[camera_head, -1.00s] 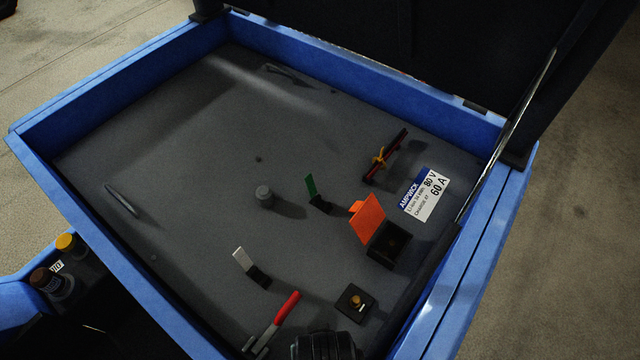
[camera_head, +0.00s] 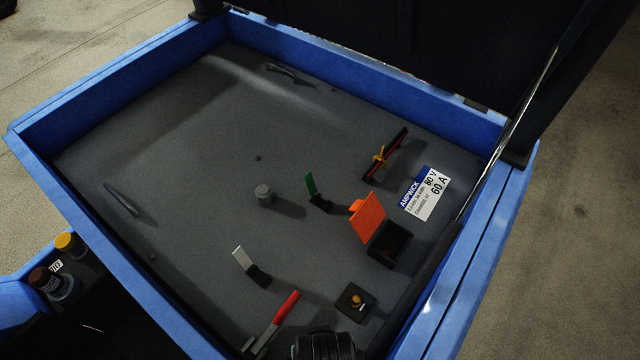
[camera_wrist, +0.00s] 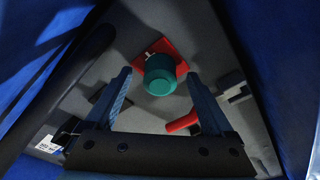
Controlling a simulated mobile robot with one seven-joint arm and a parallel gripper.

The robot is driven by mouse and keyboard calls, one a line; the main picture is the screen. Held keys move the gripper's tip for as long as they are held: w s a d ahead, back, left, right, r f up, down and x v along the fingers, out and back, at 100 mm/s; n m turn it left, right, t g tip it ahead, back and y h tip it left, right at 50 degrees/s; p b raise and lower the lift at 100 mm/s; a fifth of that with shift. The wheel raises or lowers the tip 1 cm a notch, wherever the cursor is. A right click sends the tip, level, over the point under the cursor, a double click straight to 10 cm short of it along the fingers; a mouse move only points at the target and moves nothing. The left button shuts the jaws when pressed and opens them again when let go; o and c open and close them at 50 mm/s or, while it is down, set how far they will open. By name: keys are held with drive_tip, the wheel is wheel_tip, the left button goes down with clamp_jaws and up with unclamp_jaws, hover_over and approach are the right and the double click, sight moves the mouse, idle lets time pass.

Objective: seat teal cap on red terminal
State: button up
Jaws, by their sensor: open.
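In the wrist view the teal cap (camera_wrist: 160,74) appears as a rounded cylinder over a red square base (camera_wrist: 178,58), which I take to be the red terminal. The cap covers the middle of the base. I cannot tell whether the cap is fully down on it. My gripper (camera_wrist: 158,77) is open, its two blue fingers spread to the left and right of the cap. In the picture the cap lies between the fingertips, with a gap on each side. The cap and the red base do not show in the head view.
A red-handled lever (camera_head: 275,320) stands close by; its handle also shows in the wrist view (camera_wrist: 182,123). Blue walls (camera_head: 95,235) enclose the tray.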

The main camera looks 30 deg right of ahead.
wheel_tip(320, 180, up, 13)
drive_tip(key=s+p, duration=0.1)
drive_tip(key=p, duration=0.2)
drive_tip(key=shift+s+a+p, duration=0.3)
drive_tip(key=shift+s+a, duration=0.05)
drive_tip(key=shift+s, duration=0.05)
drive_tip(key=shift+w+f, duration=0.1)
drive_tip(key=w+d+r+t+h, duration=0.1)
drive_tip(key=w+d+r+t, duration=0.15)
drive_tip(key=w, duration=0.25)
drive_tip(key=w+d+r+t+h, duration=0.1)
drive_tip(key=w+r+t, duration=0.1)
drive_tip(key=w+r, duration=0.15)
drive_tip(key=w+a+r+n+t, duration=0.1)
drive_tip(key=w+r+t, duration=0.5)
drive_tip(key=r, duration=0.5)
drive_tip(key=w+r+n+t, duration=0.2)
drive_tip(key=w+r+t, duration=0.1)
drive_tip(key=w+r, duration=0.65)
drive_tip(key=s+a+r+t+y, duration=0.1)
drive_tip(key=s+a+r+t, duration=0.1)
drive_tip(key=r, duration=0.8)
drive_tip(key=s+a+r+n+t+y, duration=0.1)
drive_tip(key=s+a+r+t, duration=0.1)
drive_tip(key=r+t, duration=0.4)
drive_tip(key=s+a+r+t, duration=0.2)
drive_tip(key=a+r+t, duration=0.2)
drive_tip(key=r, duration=1.1)
drive_tip(key=shift+s+a+y, duration=0.35)
drive_tip(key=shift+s+y, duration=0.05)
